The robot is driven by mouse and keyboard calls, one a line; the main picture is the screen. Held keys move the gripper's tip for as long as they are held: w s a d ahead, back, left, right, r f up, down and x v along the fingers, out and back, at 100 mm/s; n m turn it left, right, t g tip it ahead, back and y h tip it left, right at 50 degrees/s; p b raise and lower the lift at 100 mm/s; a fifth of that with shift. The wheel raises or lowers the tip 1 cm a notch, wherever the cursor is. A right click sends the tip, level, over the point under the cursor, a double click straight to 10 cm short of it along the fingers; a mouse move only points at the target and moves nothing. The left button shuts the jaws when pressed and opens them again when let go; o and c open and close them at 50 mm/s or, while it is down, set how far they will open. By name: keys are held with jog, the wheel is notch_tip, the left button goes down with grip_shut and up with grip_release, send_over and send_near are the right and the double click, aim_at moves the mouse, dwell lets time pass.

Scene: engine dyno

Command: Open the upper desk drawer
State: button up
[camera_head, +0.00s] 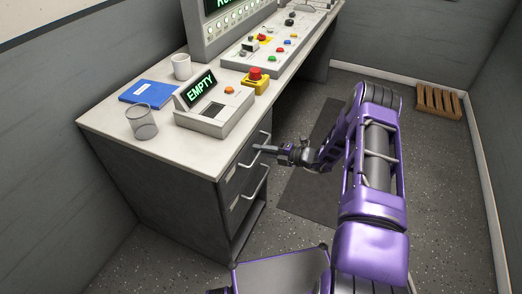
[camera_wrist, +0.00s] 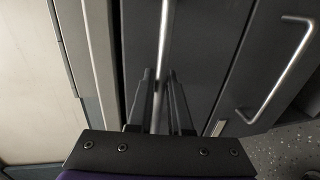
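The upper desk drawer (camera_head: 232,179) is at the top of the desk's front end and looks flush with the desk. Its bar handle (camera_head: 254,151) also shows in the wrist view (camera_wrist: 165,35), running down the middle. My gripper (camera_head: 262,149) is at this handle. In the wrist view its two fingers (camera_wrist: 160,88) stand a little apart, one on each side of the bar, with small gaps visible.
The lower drawer handle (camera_head: 262,183) is just below; it shows at right in the wrist view (camera_wrist: 280,75). The desk top (camera_head: 165,158) holds a mesh cup (camera_head: 141,122), a device reading EMPTY (camera_head: 215,108) and a control panel. Floor with a dark mat (camera_head: 305,200) is clear beside the desk.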

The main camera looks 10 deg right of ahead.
grip_shut()
dwell(1.0)
jog(key=shift+d, duration=0.15)
jog(key=f+b+v, duration=0.1)
jog(key=f+v, duration=0.1)
jog(key=v, duration=1)
jog(key=d+f+b+v, duration=0.1)
jog(key=f+v, duration=0.2)
jog(key=v, duration=0.9)
jog(key=shift+s+d, duration=0.25)
jog(key=shift+s, duration=0.35)
jog(key=o, duration=0.5)
grip_release()
jog(key=v, duration=1.7)
jog(key=shift+s+d, duration=0.1)
jog(key=shift+d, duration=0.05)
